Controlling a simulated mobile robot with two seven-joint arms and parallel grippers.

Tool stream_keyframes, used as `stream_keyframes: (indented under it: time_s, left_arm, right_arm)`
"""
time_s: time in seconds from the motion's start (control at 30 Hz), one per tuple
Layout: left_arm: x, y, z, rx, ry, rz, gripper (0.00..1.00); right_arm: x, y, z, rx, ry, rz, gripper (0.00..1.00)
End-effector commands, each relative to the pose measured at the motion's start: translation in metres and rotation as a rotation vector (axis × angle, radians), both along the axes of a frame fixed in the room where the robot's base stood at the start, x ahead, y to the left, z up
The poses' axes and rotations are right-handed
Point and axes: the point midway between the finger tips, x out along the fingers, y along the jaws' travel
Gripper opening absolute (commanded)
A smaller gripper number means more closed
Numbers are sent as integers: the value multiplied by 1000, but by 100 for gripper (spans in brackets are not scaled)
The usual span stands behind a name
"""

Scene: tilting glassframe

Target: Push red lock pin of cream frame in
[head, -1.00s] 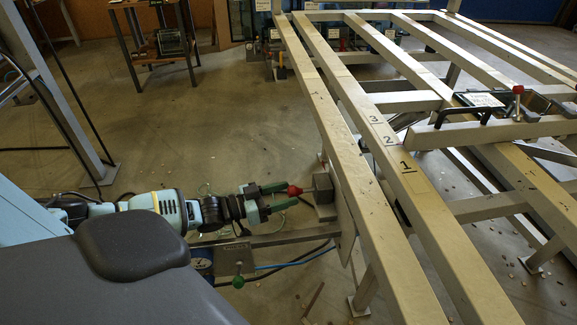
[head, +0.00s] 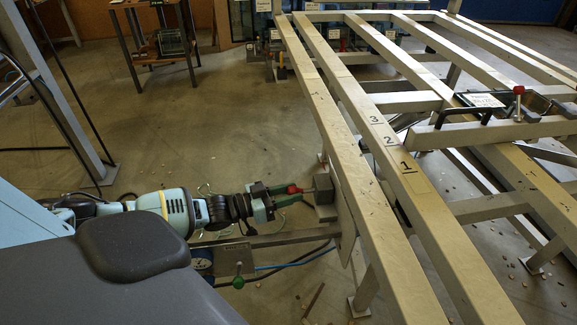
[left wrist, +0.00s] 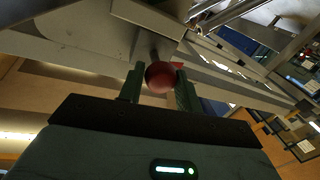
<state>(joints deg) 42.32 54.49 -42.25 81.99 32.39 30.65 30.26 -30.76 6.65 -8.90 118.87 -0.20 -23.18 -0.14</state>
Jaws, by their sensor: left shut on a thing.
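The red lock pin (head: 293,188) sits at a grey block (head: 323,188) on the near left side of the cream frame (head: 345,165). In the left wrist view its round red knob (left wrist: 160,77) lies between my green fingers, in front of a grey metal part. My left gripper (head: 303,193) reaches in from the left and is shut on the red knob. The left gripper (left wrist: 158,78) has one finger on each side of the knob. The far end of the pin is hidden. My right gripper is not in view.
A low metal rail (head: 265,240) runs below my left gripper, with a green-knobbed lever (head: 238,282) and a blue hose. A second red knob (head: 519,89) stands on the frame's crossbar at the right. The floor (head: 220,120) behind my arm is clear.

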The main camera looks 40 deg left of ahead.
Motion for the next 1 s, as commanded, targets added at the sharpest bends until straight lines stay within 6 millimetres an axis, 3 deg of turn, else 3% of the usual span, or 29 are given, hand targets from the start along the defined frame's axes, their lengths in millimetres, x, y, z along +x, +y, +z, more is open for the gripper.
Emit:
stream_keyframes:
  time_s: [0.3, 0.57, 0.6, 0.7, 1.0]
  left_arm:
    - [22, -18, -1, -3, -2, 1, 0]
    - [23, -20, 1, -2, -1, 0, 0]
    - [23, -20, 1, -2, -1, -1, 39]
    - [23, -20, 1, -2, -1, 0, 52]
    - [22, -19, 0, 0, 0, 0, 55]
  right_arm:
    - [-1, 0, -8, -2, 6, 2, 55]
    - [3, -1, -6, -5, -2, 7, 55]
    - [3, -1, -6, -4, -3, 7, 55]
    - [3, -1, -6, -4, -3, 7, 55]
    - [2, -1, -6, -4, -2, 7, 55]
